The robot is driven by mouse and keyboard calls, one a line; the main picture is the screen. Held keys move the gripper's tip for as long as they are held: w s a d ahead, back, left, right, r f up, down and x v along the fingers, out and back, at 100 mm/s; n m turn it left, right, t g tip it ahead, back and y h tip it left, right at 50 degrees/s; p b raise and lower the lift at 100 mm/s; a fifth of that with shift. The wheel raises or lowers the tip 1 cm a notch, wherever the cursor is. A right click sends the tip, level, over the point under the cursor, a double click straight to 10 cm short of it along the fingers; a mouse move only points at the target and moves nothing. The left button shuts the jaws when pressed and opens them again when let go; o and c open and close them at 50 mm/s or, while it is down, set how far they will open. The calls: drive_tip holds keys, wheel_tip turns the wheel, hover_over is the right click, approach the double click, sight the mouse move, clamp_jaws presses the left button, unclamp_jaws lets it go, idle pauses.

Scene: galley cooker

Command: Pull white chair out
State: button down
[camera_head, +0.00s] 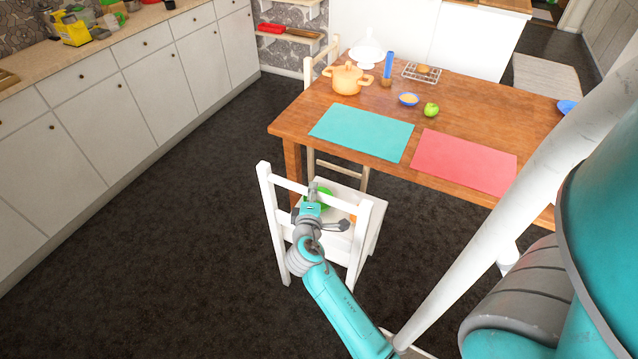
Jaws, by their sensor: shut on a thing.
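The white chair (362,247) stands at the near left part of the wooden table (287,126), with its back towards me. The front of its seat is close to the table's edge. My gripper (312,195) is at the chair's back, by the top rail, and is shut on the chair. The fingertips are partly hidden by my own wrist. A green thing (325,190) shows on the seat just behind my gripper, partly hidden.
On the table are a turquoise mat (362,133), a red mat (465,161), an orange pot (347,79) and a green apple (431,109). Another chair (309,72) stands at the table's far left. White cabinets (130,108) line the left. The dark floor (190,230) between is clear.

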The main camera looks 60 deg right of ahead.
drive_tip(key=shift+a, duration=1.3)
drive_tip(key=c, duration=0.9)
unclamp_jaws()
drive_tip(key=v, duration=1.2)
drive_tip(key=shift+s, duration=0.15)
drive_tip(key=shift+f, duration=0.1)
